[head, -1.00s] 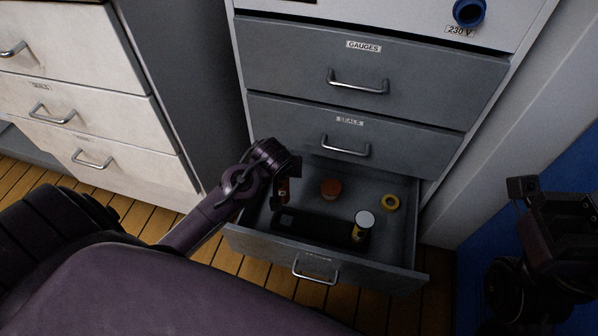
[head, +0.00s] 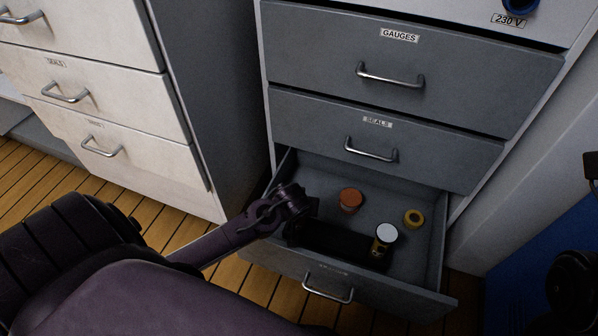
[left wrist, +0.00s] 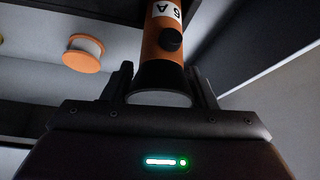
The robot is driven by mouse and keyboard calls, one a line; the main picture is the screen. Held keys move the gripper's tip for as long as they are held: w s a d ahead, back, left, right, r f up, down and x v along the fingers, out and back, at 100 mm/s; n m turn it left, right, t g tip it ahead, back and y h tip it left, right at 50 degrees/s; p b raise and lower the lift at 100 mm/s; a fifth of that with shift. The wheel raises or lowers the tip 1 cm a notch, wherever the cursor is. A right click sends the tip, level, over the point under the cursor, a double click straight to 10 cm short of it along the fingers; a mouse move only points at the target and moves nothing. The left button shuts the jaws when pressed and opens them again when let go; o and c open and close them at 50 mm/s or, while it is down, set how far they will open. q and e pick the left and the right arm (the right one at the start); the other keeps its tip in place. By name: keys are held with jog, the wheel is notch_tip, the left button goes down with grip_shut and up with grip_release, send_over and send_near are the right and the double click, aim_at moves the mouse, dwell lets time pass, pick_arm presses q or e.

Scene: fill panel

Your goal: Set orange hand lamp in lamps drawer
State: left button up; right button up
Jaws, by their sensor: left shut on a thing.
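The orange hand lamp (left wrist: 163,38) has a black end, a dark button and a white label; in the left wrist view it stands between the fingers of my left gripper (left wrist: 160,88). The drawer's own label is too dim to read. My right arm shows only as dark parts at the right edge, and its jaws cannot be made out.
The shut SEALS drawer (head: 430,143) is above. A white cabinet (head: 100,100) stands left. Bare drawer floor shows at the back.

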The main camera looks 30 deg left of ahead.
pick_arm(q)
jog(key=o, duration=1.2)
jog(key=shift+c, duration=0.2)
